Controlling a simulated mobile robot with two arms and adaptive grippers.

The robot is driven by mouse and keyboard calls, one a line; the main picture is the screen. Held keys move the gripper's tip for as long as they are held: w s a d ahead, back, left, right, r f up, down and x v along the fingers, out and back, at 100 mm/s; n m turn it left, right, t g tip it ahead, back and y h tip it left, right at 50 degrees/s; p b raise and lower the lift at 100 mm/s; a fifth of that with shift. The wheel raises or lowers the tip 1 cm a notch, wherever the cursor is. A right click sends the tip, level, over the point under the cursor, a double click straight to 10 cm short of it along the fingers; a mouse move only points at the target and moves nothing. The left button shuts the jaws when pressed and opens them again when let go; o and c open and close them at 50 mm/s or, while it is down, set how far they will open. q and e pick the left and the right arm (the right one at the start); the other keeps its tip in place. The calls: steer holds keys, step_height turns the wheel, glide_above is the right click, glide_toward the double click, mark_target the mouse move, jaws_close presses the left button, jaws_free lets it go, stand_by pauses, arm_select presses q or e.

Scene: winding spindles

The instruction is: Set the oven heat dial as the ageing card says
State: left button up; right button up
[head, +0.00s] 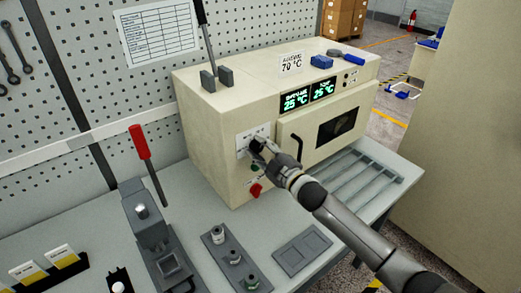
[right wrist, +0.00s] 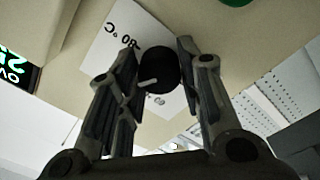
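The cream oven (head: 215,135) stands on the bench. The ageing card (head: 291,64) on its top reads 70 °C. The black heat dial (right wrist: 159,68) sits on a white scale plate (right wrist: 103,50) on the oven's front. In the right wrist view the plate shows inverted, with 80 °C and a partly hidden 60 legible. The dial's white pointer line lies at its lower left, between those marks; its exact reading is unclear. My right gripper (head: 258,147) is at the dial, its fingers closed against both sides in the right wrist view (right wrist: 158,72). My left gripper is not in view.
Two green displays (head: 308,96) each read 25 °C. A red-handled lever press (head: 150,215) stands at left.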

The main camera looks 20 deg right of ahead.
steer(key=o, duration=0.3)
steer(key=shift+o, duration=0.2)
steer(key=v, duration=1.2)
